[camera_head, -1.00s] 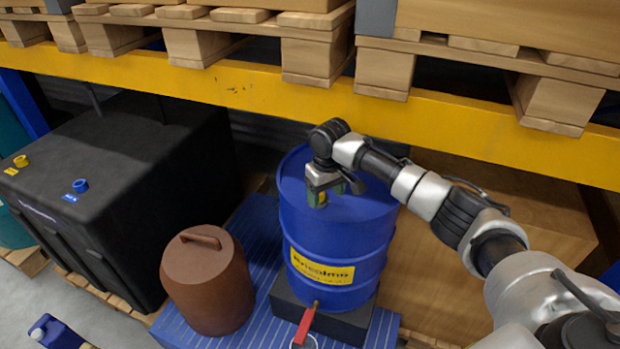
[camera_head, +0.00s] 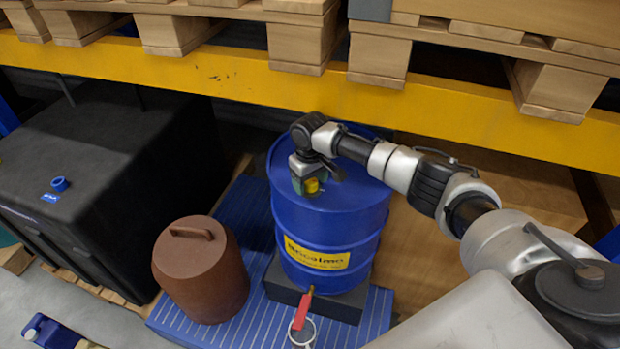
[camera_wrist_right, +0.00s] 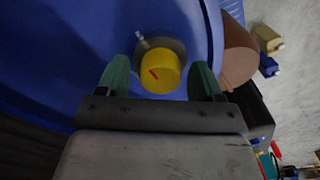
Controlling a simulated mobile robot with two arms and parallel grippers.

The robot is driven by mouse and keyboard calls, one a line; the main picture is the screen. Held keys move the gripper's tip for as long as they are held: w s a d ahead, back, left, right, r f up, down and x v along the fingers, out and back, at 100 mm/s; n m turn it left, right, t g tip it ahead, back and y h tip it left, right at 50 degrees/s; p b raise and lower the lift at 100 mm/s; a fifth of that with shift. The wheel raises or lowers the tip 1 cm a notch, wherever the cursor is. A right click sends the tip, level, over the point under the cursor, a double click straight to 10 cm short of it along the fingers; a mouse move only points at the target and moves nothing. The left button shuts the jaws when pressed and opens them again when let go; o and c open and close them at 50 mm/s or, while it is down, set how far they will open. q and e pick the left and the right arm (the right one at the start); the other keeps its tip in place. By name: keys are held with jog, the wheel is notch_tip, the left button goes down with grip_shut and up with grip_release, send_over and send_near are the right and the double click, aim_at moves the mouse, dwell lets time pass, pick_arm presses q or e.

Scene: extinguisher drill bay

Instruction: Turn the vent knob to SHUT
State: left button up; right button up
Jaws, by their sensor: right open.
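The vent knob (camera_wrist_right: 160,72) is a yellow round cap with a short red mark on its face. It sits on a grey round plate (camera_wrist_right: 174,47) on top of the blue drum (camera_head: 330,220). My right gripper (camera_wrist_right: 161,80) is open, with one green finger on each side of the knob and a visible gap to each. In the head view my right gripper (camera_head: 308,182) is over the drum's top, and a bit of yellow shows at its fingers. I cannot read any OPEN or SHUT lettering. My left gripper is in neither view.
A brown lidded container (camera_head: 200,280) stands left of the drum on a blue ribbed platform (camera_head: 180,322). A black tank (camera_head: 90,170) is farther left. A yellow shelf beam (camera_head: 250,88) crosses behind the drum. A red tap handle (camera_head: 301,312) is at the drum's front.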

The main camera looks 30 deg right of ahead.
jog(key=shift+s, duration=0.15)
jog(key=c, duration=0.9)
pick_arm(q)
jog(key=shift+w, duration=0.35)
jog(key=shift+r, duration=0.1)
pick_arm(e)
jog(key=shift+n, duration=0.3)
jog(key=n, duration=0.2)
jog(key=shift+r+n, duration=0.1)
jog(key=shift+n, duration=0.2)
jog(key=n, duration=0.5)
jog(key=shift+p, duration=0.35)
jog(key=n, duration=0.5)
pick_arm(q)
jog(key=shift+b, duration=0.3)
pick_arm(e)
jog(key=n, duration=0.4)
jog(key=shift+n, duration=0.3)
